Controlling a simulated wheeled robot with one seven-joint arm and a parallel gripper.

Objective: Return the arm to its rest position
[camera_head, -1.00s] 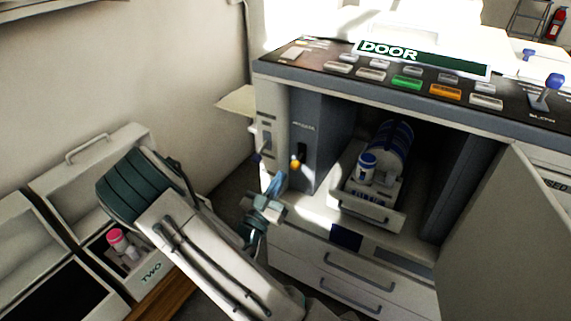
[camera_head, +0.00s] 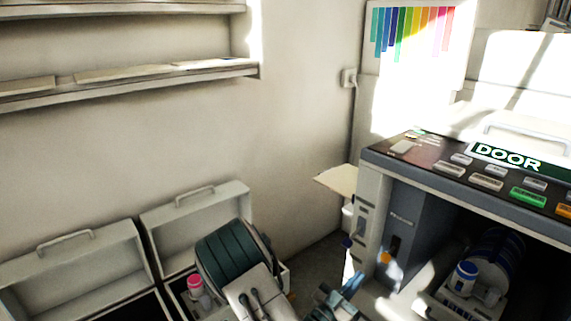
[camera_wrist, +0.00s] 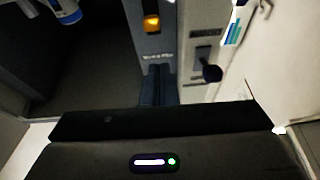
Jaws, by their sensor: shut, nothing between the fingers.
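My arm rises from the bottom edge of the head view, with its dark green ribbed joint (camera_head: 235,258) in front of the open cases. My gripper (camera_head: 345,292) is low in the picture, left of the machine's open compartment. It is shut and empty. In the wrist view, its dark fingers (camera_wrist: 158,86) are together, pointing toward the machine's front panel with an orange knob (camera_wrist: 152,23) and a black lever (camera_wrist: 210,72). The lower part of the arm is cut off by the frame.
Open cases (camera_head: 75,270) stand left, one with a pink-capped bottle (camera_head: 195,287). Shelves (camera_head: 130,82) hang on the wall above. A tan flap (camera_head: 337,180) juts out beside the machine.

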